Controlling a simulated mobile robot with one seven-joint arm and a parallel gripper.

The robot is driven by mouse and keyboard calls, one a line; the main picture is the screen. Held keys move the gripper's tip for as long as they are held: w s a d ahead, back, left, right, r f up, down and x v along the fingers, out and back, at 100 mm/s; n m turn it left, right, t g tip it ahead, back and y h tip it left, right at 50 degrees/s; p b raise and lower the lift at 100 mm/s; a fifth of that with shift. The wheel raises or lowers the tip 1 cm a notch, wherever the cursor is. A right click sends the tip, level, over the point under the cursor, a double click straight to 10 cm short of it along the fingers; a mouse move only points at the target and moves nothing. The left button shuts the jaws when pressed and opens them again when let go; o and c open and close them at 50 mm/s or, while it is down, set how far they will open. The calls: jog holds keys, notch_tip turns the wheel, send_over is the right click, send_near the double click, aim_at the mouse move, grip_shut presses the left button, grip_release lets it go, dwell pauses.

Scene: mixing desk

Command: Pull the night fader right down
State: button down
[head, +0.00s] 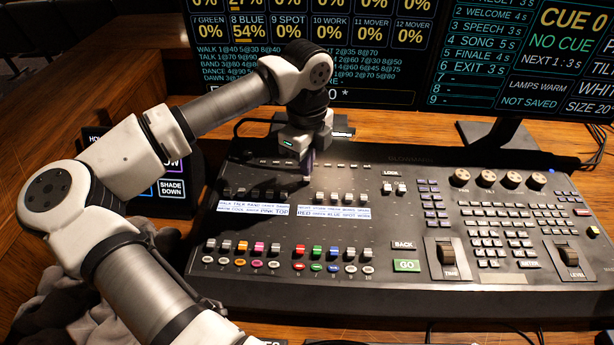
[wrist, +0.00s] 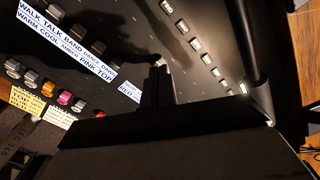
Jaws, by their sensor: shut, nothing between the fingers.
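The console (head: 420,255) has an upper row of faders above white label strips. The right label strip (head: 333,212) is too small to read in full, so I cannot pick out the word night for certain. Several grey caps of its bank (head: 341,198) sit low, just above the strip. My gripper is shut and empty, pointing down at the panel. In the wrist view its fingers (wrist: 158,84) hide the panel beneath them. I cannot tell whether they touch a cap.
The left upper bank (head: 255,194) is beside my gripper, over the left label strip (head: 252,208). Coloured lower faders (head: 332,253) stand nearer the front. Monitors (head: 310,50) rise behind the console. A small screen (head: 172,187) stands at its left, near my arm.

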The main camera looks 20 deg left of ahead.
jog(key=shift+f, duration=0.15)
jog(key=shift+f+b, duration=0.35)
jog(key=shift+b, duration=0.3)
jog(key=shift+f+b, duration=0.3)
jog(key=shift+b, duration=0.05)
dwell(0.8)
jog(key=shift+s+d+b, duration=0.25)
jog(key=shift+s+b, duration=0.3)
jog(key=shift+s, duration=0.9)
jog(key=shift+s+d+b, duration=0.2)
jog(key=shift+s+b, duration=0.2)
jog(key=shift+s, duration=0.35)
jog(key=shift+r+p, duration=1.15)
jog(key=shift+r, duration=1.35)
jog(key=shift+r, duration=0.15)
